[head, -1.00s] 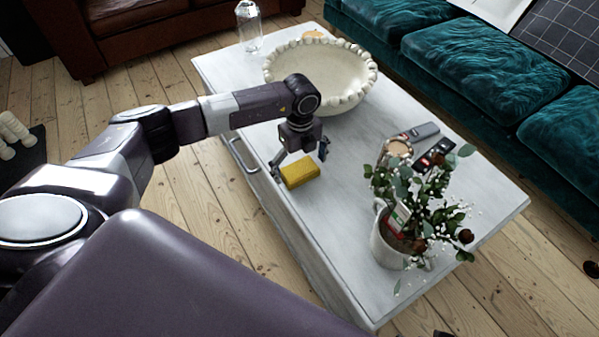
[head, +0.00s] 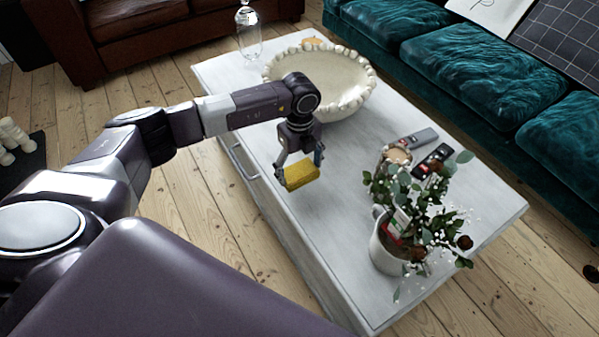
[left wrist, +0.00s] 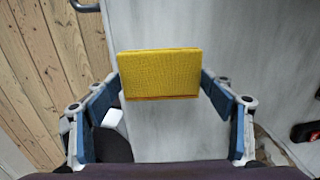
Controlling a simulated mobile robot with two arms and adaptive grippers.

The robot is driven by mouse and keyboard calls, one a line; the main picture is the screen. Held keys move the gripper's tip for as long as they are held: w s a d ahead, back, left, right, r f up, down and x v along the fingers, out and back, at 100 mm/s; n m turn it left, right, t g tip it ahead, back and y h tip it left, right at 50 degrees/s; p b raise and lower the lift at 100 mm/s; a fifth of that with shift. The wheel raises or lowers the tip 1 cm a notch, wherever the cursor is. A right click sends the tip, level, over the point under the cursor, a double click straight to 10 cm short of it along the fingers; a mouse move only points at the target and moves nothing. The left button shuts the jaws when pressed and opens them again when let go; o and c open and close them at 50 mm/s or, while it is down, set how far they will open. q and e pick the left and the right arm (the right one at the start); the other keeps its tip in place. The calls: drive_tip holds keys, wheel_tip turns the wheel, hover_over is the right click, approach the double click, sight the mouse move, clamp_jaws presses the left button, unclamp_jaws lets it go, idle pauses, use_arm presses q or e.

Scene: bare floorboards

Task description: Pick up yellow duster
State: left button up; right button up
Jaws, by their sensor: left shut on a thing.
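The yellow duster (head: 301,173) is a small yellow block between the fingers of my left gripper (head: 299,170). The gripper is shut on it, one finger at each end. In the head view the duster looks slightly tilted and appears to be just above the white table (head: 335,225), near its left edge. In the left wrist view the duster (left wrist: 160,74) fills the space between the blue finger pads of my left gripper (left wrist: 160,88). My right gripper is not in view.
A large cream bowl (head: 335,88) with a beaded rim stands behind the gripper. A flower pot (head: 388,250), two remotes (head: 418,138) and a small round jar (head: 396,156) are to the right. A glass bottle (head: 249,38) stands at the far end. A teal sofa (head: 470,70) lines the right.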

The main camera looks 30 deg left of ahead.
sight(300, 172)
use_arm(q)
wheel_tip(300, 172, up, 18)
drive_tip(key=p, duration=0.2)
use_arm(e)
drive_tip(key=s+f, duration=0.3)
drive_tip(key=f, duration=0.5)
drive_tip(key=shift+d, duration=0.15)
use_arm(q)
drive_tip(key=o, duration=0.5)
drive_tip(key=c, duration=0.4)
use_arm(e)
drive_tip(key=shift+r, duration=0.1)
